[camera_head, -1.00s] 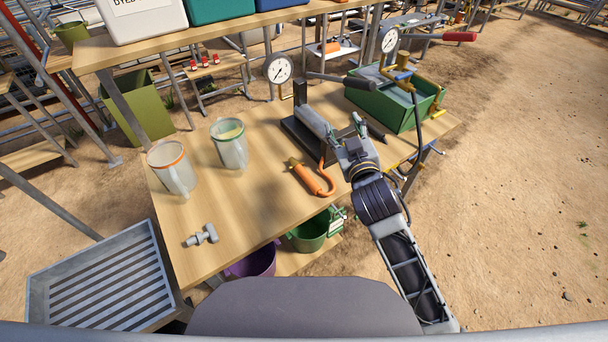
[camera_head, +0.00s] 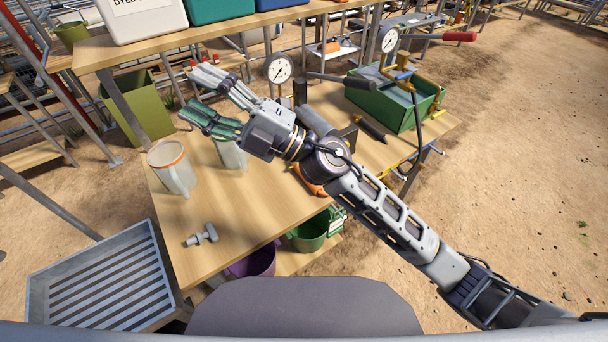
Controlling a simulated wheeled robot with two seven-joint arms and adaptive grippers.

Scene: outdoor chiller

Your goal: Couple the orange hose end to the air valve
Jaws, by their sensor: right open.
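The orange hose end (camera_head: 308,184) lies on the wooden table, mostly hidden under my right arm, with only a bit of orange showing. My right gripper (camera_head: 191,93) is open and empty, its fingers spread toward the left over the back of the table, partly in front of a pale mug. A grey metal cylinder (camera_head: 316,121) on a dark mount stands behind my wrist; I cannot tell whether it is the air valve. My left gripper is not in view.
A pale mug with an orange rim (camera_head: 172,168) and a second mug (camera_head: 232,154) stand on the table. A metal bolt-like piece (camera_head: 202,236) lies near the front left. A green box (camera_head: 395,98) is at the right. Gauges (camera_head: 278,68) rise behind.

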